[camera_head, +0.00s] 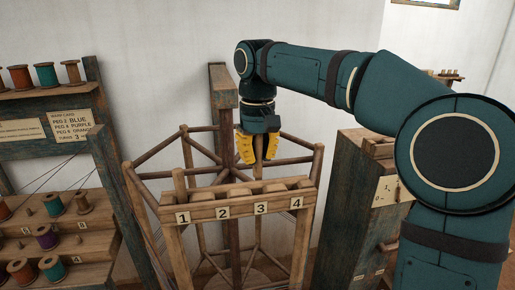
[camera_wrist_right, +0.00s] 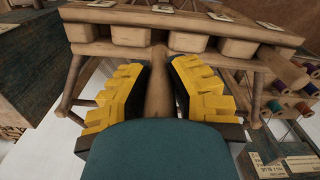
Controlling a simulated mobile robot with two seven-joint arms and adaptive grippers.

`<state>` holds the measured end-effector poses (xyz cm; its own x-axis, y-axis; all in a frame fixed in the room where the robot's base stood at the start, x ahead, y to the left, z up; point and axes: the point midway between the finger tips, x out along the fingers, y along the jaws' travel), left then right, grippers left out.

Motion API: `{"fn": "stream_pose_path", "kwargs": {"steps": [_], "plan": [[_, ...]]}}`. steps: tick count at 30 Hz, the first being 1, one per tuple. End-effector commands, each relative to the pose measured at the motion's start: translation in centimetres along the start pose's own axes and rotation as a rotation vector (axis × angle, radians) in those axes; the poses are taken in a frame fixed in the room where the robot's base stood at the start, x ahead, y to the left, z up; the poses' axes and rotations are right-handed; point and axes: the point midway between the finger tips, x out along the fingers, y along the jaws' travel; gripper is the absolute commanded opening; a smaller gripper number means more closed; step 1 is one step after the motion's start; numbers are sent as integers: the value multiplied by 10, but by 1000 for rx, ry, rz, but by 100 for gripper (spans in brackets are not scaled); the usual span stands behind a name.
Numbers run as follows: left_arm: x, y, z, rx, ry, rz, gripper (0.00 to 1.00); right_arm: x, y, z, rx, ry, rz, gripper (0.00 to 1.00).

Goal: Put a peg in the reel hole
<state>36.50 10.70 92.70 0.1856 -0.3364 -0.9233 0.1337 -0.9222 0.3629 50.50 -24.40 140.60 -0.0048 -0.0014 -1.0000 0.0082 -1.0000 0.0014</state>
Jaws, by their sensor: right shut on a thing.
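My right gripper (camera_head: 258,150), with yellow finger pads, is above and behind the numbered rail of the wooden reel frame (camera_head: 210,212). It is shut on a slim wooden peg (camera_wrist_right: 159,88), which also shows between the pads in the right wrist view (camera_wrist_right: 160,98). The peg points toward the blocks of the rail (camera_wrist_right: 130,36). I cannot tell whether its far end is touching the frame or sits in a hole. No reel hole shows clearly. My left gripper is not in view.
The rail has labels 1 to 4. Angled wooden bars (camera_head: 155,175) surround it. At left, a stepped rack (camera_head: 90,238) holds several thread spools, below a shelf and warp card (camera_head: 70,125). A dark cabinet (camera_head: 350,215) stands close on the right.

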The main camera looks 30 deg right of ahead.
Motion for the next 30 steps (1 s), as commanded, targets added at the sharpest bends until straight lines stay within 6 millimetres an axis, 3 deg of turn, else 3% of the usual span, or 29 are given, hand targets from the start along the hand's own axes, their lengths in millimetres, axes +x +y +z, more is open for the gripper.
{"fn": "stream_pose_path", "kwargs": {"steps": [30], "plan": [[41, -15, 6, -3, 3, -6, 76, 64, 0, 0, 0, -1, 0, 0]]}}
